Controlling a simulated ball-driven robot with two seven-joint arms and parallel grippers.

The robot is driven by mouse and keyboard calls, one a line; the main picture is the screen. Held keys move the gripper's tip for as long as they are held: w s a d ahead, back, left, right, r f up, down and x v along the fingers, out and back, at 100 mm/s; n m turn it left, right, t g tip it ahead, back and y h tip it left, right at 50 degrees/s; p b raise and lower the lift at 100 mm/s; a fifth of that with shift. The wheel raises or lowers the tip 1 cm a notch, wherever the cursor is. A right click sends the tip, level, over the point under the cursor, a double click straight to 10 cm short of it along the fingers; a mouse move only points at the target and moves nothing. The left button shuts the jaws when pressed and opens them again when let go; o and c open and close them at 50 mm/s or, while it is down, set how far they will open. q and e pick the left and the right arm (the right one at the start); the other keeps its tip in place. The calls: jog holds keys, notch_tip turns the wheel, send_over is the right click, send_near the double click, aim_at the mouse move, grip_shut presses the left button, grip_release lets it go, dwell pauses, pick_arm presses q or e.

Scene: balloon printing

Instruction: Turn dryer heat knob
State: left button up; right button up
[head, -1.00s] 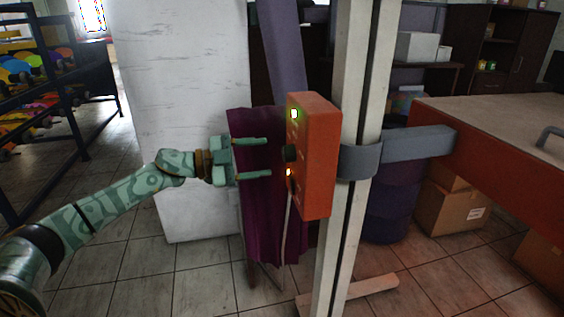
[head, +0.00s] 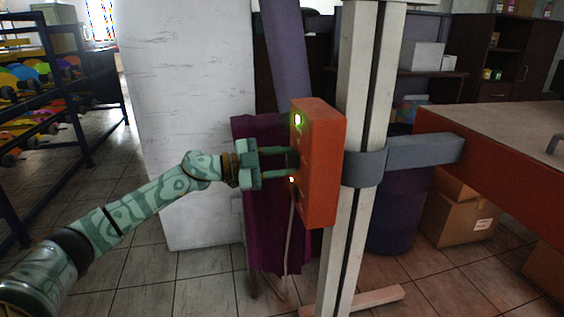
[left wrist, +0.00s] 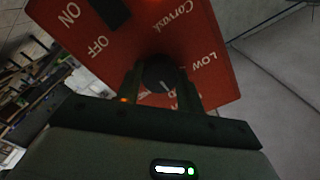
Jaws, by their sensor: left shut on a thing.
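The dryer's control box (head: 324,165) is orange-red and is fixed to a pale upright post. The round dark heat knob (left wrist: 162,80) has a pale pointer line and sits between the fingers. My left gripper (head: 288,161) is shut on the knob, its two fingers on either side of it. My right gripper is not in view.
A grey bracket (head: 425,148) joins the post (head: 360,60) to an orange-sided table (head: 500,150) at right. A purple cloth (head: 272,235) and a cable hang behind and below the box. A dark rack (head: 60,120) stands at far left.

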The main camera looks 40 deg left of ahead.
pick_arm(q)
jog(key=shift+m, duration=0.3)
jog(key=shift+m+p, duration=0.3)
jog(key=shift+m, duration=0.6)
jog(key=m, duration=0.2)
jog(key=shift+m, duration=0.3)
jog(key=m, duration=0.3)
jog(key=shift+f+m, duration=0.1)
jog(key=shift+m, duration=0.2)
jog(key=shift+m+b, duration=0.5)
jog(key=shift+m, duration=1.1)
jog(key=o, duration=1)
